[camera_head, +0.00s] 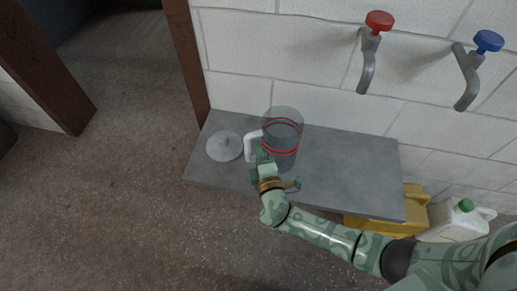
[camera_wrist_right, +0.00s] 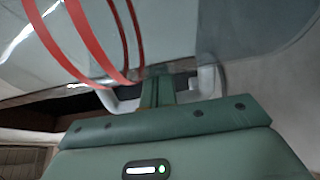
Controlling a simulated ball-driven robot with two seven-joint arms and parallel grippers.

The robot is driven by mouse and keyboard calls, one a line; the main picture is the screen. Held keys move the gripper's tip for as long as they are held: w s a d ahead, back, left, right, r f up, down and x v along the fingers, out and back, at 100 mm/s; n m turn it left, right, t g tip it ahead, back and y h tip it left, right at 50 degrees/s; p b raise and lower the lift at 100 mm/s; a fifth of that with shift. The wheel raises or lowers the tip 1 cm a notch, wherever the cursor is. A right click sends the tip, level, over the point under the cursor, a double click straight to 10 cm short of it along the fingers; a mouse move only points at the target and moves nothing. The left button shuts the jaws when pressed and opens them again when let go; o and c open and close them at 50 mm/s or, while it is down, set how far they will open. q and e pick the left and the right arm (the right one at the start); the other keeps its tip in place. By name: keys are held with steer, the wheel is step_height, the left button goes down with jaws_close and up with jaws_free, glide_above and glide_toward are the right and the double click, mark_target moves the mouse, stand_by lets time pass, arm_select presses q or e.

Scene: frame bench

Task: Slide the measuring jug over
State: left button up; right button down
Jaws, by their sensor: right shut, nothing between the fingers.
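The measuring jug (camera_head: 283,130) is a clear grey cylinder with red rings and a white handle on its left side. It stands upright on the grey bench. In the right wrist view the jug (camera_wrist_right: 160,35) fills the upper part, with its red bands at the left. My right gripper (camera_head: 262,155) is at the jug's front left, close by the handle. In the wrist view its green fingers (camera_wrist_right: 157,90) are together and empty, right by the jug's wall; I cannot tell whether they touch it. My left gripper is not in view.
A round grey lid-like disc (camera_head: 225,146) lies on the bench left of the jug. The bench (camera_head: 350,170) is clear to the right. Red (camera_head: 379,22) and blue (camera_head: 488,41) taps are on the wall. Yellow (camera_head: 413,205) and white (camera_head: 458,222) containers stand at the right.

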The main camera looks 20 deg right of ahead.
steer(key=shift+s+d, duration=0.2)
steer(key=shift+d, duration=0.15)
steer(key=s+d+b, duration=0.1)
steer(key=s+d, duration=0.1)
steer(key=d, duration=0.2)
steer(key=s+d+b, duration=0.1)
steer(key=s+d, duration=0.1)
steer(key=d, duration=0.2)
steer(key=s+d+b, duration=0.1)
steer(key=s+d, duration=0.1)
steer(key=d, duration=0.3)
steer(key=shift+s+f, duration=0.25)
steer(key=shift+s, duration=0.15)
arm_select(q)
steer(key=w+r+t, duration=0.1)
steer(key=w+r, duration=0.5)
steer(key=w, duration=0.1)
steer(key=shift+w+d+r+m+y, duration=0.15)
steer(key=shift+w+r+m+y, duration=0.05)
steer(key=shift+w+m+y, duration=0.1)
arm_select(e)
steer(key=shift+s+d+r, duration=0.2)
steer(key=shift+d+r, duration=0.05)
steer(key=shift+d, duration=0.25)
